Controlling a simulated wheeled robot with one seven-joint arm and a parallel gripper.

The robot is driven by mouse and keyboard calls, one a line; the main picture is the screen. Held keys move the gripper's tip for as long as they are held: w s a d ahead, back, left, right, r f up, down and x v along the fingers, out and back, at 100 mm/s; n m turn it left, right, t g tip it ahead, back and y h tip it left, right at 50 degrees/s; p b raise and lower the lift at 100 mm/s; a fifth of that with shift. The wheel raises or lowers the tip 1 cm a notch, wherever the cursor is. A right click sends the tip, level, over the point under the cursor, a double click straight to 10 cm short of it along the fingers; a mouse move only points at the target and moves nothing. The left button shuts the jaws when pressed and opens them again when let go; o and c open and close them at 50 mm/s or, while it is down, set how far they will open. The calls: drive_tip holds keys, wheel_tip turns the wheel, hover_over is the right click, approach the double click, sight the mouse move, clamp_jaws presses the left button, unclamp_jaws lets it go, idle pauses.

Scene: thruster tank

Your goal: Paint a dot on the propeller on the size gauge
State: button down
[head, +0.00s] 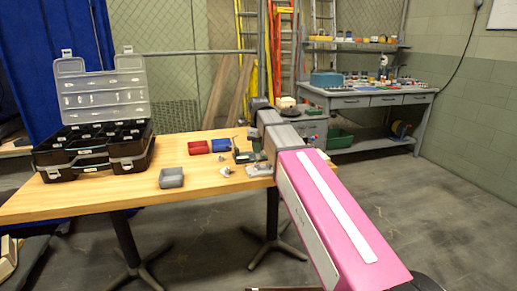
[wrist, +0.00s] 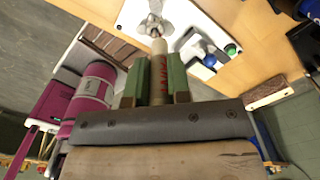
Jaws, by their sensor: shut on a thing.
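In the wrist view my gripper (wrist: 160,62) is shut on a slim beige paint pen (wrist: 158,75) with red lettering, held between its green pads. The pen's narrow tip points at a silver propeller (wrist: 153,24). I cannot tell whether tip and propeller touch. The propeller lies on or over the white size gauge (wrist: 190,18), a plate with cutouts. In the head view a pale plate (head: 259,171), likely the gauge, lies on the table beside my arm. My arm hides most of my gripper there.
A grey bin (head: 171,178), a red bin (head: 198,147) and a blue bin (head: 221,145) stand on the wooden table (head: 110,197). Small silver parts (head: 226,171) lie near them. An open black organizer case (head: 95,150) fills the left end. The front left tabletop is clear.

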drive_tip(key=shift+r, duration=2.35)
